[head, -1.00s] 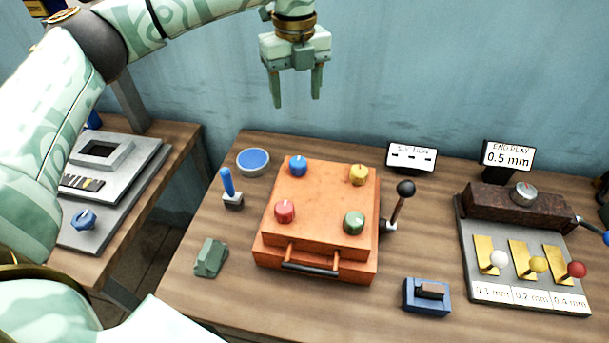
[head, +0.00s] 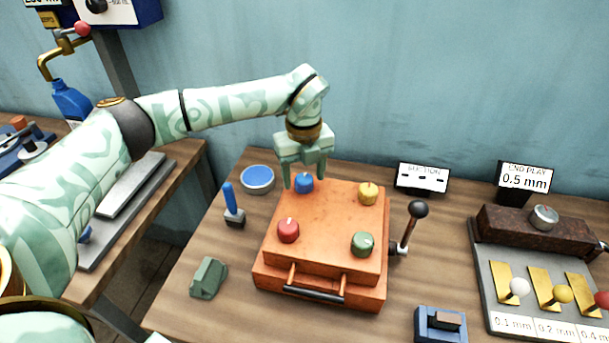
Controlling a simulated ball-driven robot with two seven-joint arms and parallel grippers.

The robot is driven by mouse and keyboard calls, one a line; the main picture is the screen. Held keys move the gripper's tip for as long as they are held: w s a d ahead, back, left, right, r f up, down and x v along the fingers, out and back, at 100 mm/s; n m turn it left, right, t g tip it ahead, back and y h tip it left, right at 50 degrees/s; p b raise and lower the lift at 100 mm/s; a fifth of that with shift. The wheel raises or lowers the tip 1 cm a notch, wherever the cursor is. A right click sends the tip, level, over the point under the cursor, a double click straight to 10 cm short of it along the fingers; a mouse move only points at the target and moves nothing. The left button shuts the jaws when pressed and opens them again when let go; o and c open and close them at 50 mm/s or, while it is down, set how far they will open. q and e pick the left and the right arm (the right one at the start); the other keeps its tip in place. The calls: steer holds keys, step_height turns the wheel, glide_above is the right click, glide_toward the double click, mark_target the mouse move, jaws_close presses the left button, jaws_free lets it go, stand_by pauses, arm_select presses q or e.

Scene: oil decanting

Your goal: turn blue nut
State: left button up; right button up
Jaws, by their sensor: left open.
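The blue nut (head: 304,183) is a round blue knob at the back left corner of the orange box (head: 325,222) on the wooden table. My left gripper (head: 304,182) points down over it with open jaws. One finger is to the left of the nut and the other to its right. Whether the fingers touch the nut cannot be told. My right gripper is not in view.
A red knob (head: 288,230), a green knob (head: 362,244) and a yellow knob (head: 368,193) sit on the same box. A black-knobbed lever (head: 418,210) stands at its right side.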

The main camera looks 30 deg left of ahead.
arm_select(q)
steer(key=shift+f, duration=0.15)
steer(key=c, duration=1)
